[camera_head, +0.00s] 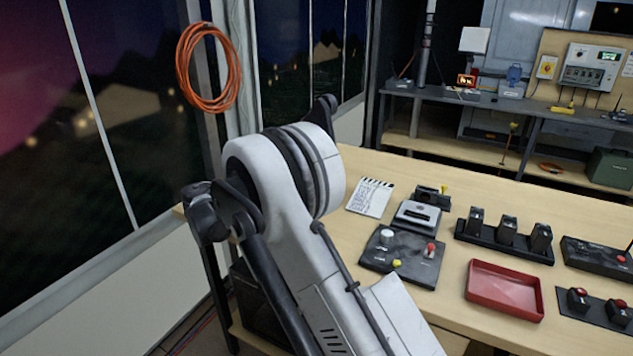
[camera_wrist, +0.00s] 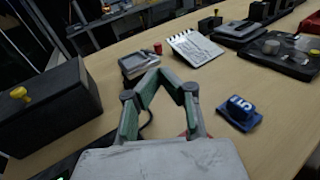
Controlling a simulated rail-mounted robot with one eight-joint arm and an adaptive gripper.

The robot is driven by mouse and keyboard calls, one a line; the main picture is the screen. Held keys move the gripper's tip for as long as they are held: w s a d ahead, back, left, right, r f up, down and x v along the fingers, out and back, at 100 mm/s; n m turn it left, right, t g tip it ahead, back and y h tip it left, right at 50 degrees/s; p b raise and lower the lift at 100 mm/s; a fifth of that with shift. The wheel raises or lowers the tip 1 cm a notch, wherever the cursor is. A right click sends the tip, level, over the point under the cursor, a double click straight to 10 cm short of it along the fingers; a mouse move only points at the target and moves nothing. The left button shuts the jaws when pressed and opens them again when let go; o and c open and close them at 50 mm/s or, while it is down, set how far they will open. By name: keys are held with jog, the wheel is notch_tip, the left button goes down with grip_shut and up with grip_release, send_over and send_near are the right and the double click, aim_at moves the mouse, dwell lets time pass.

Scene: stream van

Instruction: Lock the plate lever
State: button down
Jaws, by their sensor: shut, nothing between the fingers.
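My gripper (camera_wrist: 160,71) shows in the wrist view, its green-lined fingers meeting at the tips, shut and empty above the wooden table. Just beyond the tips, to their left, lies a grey flat device (camera_wrist: 138,62) with a small red knob (camera_wrist: 157,47) near it. A black box with a yellow knob (camera_wrist: 18,93) stands at the left. I cannot tell which part is the plate lever. In the head view my gripper is hidden behind my arm. A black panel (camera_head: 376,262) there carries white, yellow and red knobs, with a grey block (camera_head: 417,214) behind.
A red tray (camera_head: 505,290), black units (camera_head: 506,230) and red-button boxes (camera_head: 578,300) stand to the right. A blue item marked 15 (camera_wrist: 240,114) lies right of my fingers. Bare table lies between.

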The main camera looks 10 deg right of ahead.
jog(key=shift+w+a+f+h, duration=0.15)
jog(key=shift+a+f+h, duration=0.15)
jog(key=shift+a+f, duration=0.55)
jog(key=shift+d+n, duration=0.1)
jog(key=shift+n, duration=0.2)
jog(key=x, duration=1.4)
jog(key=shift+t+b, duration=0.3)
jog(key=shift+t, duration=0.1)
